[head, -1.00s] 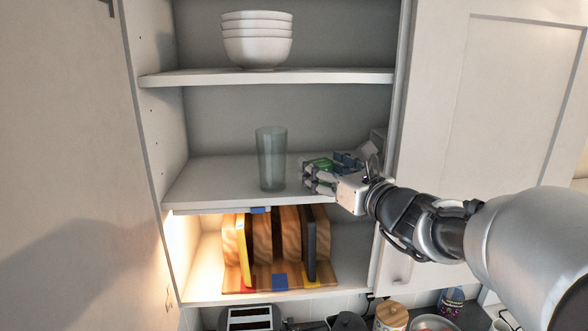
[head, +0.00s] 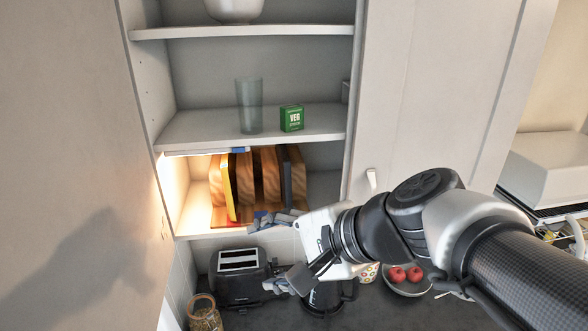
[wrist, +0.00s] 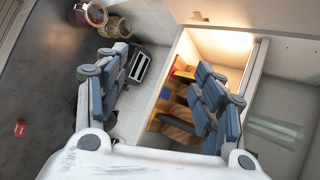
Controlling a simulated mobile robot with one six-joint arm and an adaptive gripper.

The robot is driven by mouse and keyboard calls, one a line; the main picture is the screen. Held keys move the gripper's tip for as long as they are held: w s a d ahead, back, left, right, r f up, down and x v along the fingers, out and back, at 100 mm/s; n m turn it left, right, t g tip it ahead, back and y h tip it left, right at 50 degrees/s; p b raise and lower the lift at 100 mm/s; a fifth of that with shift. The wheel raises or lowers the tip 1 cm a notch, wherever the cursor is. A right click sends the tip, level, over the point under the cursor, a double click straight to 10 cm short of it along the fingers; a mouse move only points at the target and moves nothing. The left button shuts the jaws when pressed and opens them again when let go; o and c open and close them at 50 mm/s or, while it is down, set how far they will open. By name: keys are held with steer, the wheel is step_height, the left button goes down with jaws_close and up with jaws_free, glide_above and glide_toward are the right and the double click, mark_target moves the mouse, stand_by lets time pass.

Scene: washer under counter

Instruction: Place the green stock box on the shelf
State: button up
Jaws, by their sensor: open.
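The green stock box (head: 291,118), marked "VEG", stands upright on the middle shelf (head: 200,130) of the open cabinet, right of a clear glass. It is apart from my gripper. My gripper (head: 262,252) is open and empty, below the shelf and in front of the lower compartment and the toaster. In the wrist view the two blue-padded fingers (wrist: 160,95) are spread wide with nothing between them.
The clear glass (head: 249,106) stands left of the box. White bowls (head: 234,10) sit on the upper shelf. Cutting boards (head: 262,180) stand in the lower compartment. A toaster (head: 238,275) and a bowl of red apples (head: 405,278) are on the counter. The cabinet door (head: 430,90) is at the right.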

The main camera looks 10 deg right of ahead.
steer(key=s+d+f+n+g+h, duration=0.2)
steer(key=s+d+f+n+h, duration=0.5)
steer(key=s+d+f+n, duration=0.2)
steer(key=s+d+n, duration=0.2)
steer(key=s+n, duration=0.1)
steer(key=s, duration=0.1)
steer(key=shift+s+d+f, duration=0.15)
steer(key=shift+s+d, duration=0.15)
steer(key=shift+s, duration=0.1)
